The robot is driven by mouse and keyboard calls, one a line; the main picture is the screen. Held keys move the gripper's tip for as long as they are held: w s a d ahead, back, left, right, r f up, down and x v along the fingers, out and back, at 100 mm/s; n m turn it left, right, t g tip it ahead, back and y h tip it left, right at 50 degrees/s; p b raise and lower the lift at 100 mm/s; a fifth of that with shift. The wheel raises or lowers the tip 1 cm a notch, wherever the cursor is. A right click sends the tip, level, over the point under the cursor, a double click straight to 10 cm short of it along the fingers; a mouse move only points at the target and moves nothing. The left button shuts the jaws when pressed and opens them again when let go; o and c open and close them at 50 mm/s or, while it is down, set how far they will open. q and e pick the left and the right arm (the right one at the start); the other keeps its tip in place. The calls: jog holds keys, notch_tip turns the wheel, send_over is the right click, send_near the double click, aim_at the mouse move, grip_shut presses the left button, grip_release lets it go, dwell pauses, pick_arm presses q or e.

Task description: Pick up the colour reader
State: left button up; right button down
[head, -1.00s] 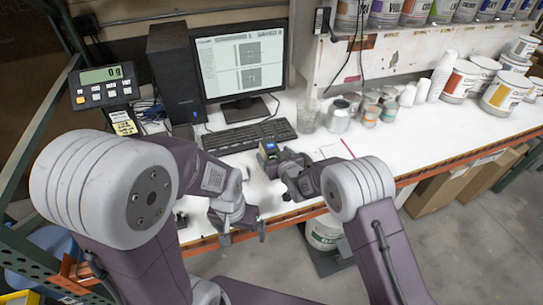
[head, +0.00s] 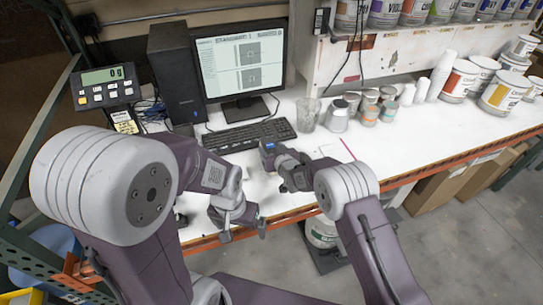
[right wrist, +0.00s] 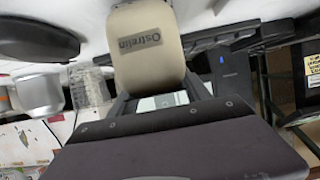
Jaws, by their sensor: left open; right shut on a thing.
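The colour reader (head: 269,148) is a small dark device with a blue screen, over the white bench just in front of the keyboard in the head view. My right gripper (head: 277,158) is shut on it; the gripper and arm hide part of it. In the right wrist view, a cream-coloured body with a dark printed label (right wrist: 148,42) stands between the fingers, apparently the reader's casing. I cannot tell whether the reader touches the bench. My left gripper (head: 243,230) is open and empty near the bench's front edge.
A keyboard (head: 250,136) and monitor (head: 240,62) stand behind the reader. A glass (head: 308,114) and several small cans (head: 337,116) are to the right. A scale display (head: 105,85) is at the left. The bench right of my right arm is mostly clear.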

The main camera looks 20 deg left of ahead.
jog(key=shift+r, duration=0.15)
jog(key=shift+w+r, duration=0.1)
jog(key=shift+r, duration=0.25)
notch_tip(320, 180, up, 4)
jog(key=shift+f+b, duration=0.25)
jog(key=shift+b, duration=0.45)
jog(key=s+d+r, duration=0.1)
jog(key=d+r, duration=0.2)
jog(key=d, duration=0.2)
jog(key=s+d+r+b, duration=0.1)
jog(key=s+d+r, duration=0.1)
jog(key=d, duration=0.4)
jog(key=shift+s+r, duration=0.15)
jog(key=shift+r, duration=0.7)
jog(key=shift+d, duration=0.1)
